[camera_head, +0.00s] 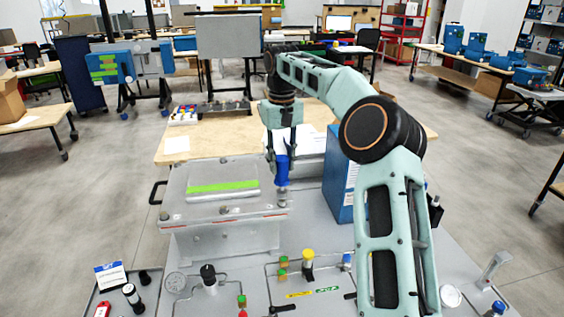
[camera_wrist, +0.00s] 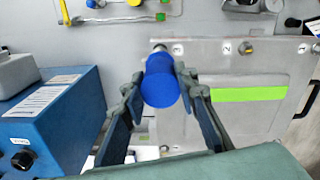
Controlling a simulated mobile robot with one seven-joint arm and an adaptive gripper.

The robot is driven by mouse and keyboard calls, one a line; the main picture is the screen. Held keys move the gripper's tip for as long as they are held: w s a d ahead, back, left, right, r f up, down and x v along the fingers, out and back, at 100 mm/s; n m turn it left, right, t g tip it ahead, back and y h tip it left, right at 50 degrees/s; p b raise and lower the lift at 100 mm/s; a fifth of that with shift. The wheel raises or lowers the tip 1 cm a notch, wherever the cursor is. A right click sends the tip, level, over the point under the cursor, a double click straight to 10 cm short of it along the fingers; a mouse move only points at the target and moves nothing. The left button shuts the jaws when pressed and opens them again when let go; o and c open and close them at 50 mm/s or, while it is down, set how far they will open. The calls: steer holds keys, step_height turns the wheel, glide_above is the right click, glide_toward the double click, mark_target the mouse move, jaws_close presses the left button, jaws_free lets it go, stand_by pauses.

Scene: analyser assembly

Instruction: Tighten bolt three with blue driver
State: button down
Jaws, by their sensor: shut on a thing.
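My gripper (camera_head: 281,150) is shut on the blue driver (camera_head: 282,170), which it holds upright over the front right corner of the grey analyser lid (camera_head: 215,207). In the wrist view the driver's blue handle (camera_wrist: 160,88) sits between my two fingers (camera_wrist: 160,76). The driver's lower end is at or just above the corner bolt (camera_head: 282,193); contact cannot be told. A small round label (camera_wrist: 178,49) lies beside that corner, too small to read surely. Another bolt (camera_wrist: 246,47) and one at the lid's side (camera_wrist: 165,150) show in the wrist view.
A blue box (camera_head: 340,180) stands close to the right of my gripper; it also shows in the wrist view (camera_wrist: 55,115). A wooden table (camera_head: 215,140) is behind.

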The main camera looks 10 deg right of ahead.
steer(key=shift+s+f, duration=0.1)
steer(key=shift+f, duration=0.2)
stand_by(0.4)
steer(key=shift+f+b, duration=0.55)
steer(key=shift+f, duration=0.45)
stand_by(0.7)
steer(key=c, duration=2.2)
jaws_free()
jaws_close()
